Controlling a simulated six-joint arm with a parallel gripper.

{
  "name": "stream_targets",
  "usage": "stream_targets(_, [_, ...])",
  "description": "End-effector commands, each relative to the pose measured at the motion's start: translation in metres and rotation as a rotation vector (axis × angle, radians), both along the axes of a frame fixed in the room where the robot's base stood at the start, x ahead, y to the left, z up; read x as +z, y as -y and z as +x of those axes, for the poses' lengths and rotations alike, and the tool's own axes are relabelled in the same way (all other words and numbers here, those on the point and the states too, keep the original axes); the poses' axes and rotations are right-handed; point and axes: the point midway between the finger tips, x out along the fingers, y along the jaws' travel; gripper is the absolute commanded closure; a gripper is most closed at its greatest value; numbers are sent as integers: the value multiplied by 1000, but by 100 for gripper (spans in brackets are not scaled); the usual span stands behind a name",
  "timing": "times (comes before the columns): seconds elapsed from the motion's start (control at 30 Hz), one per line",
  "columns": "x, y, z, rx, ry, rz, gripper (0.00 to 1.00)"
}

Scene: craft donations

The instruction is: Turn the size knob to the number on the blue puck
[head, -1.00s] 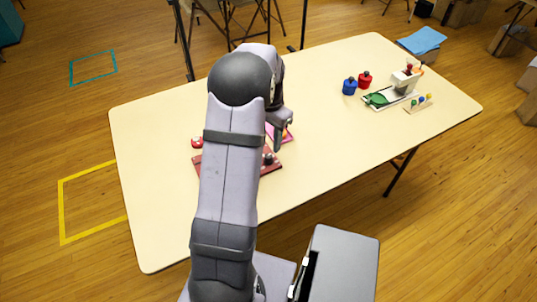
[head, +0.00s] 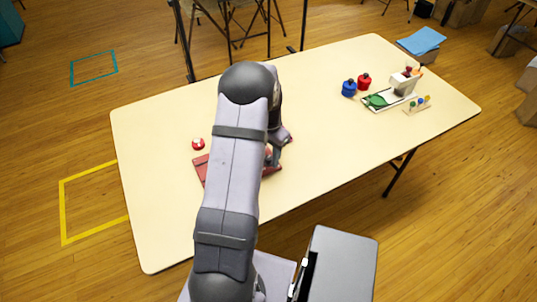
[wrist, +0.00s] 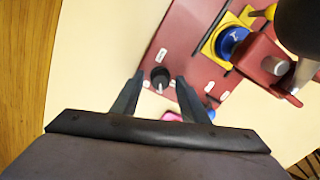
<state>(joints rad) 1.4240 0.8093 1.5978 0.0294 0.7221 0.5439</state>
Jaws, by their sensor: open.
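A red machine base (wrist: 190,50) fills the upper right of the wrist view; in the head view it (head: 200,168) is partly hidden behind my arm. A small black knob (wrist: 160,77) sits on it, with small white labels around it too small to read. My gripper (wrist: 159,82) is open, its fingers on either side of the knob; I cannot tell whether they touch it. In the head view my gripper (head: 271,163) is low over the base. A blue puck (wrist: 232,40) with a white mark, not clearly legible, lies in a yellow holder (wrist: 213,46).
A blue pot (head: 349,88), a red pot (head: 364,81) and a white press (head: 403,80) with a green piece (head: 377,100) stand far right. A pink item (wrist: 146,117) shows by the fingers. The table (head: 310,130) is otherwise mostly clear.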

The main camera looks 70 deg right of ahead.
Motion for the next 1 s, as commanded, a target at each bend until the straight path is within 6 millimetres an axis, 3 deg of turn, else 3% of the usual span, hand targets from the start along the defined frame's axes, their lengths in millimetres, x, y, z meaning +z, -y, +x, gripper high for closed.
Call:
stream_targets(0.03, [0, 0, 0, 0, 0, 0, 60])
stream_targets(0.2, [0, 0, 0, 0, 0, 0, 100])
stream_targets(0.67, [1, 0, 0, 68, 0, 0, 100])
stream_targets(1.0, [1, 0, 0, 313, 0, 1, 100])
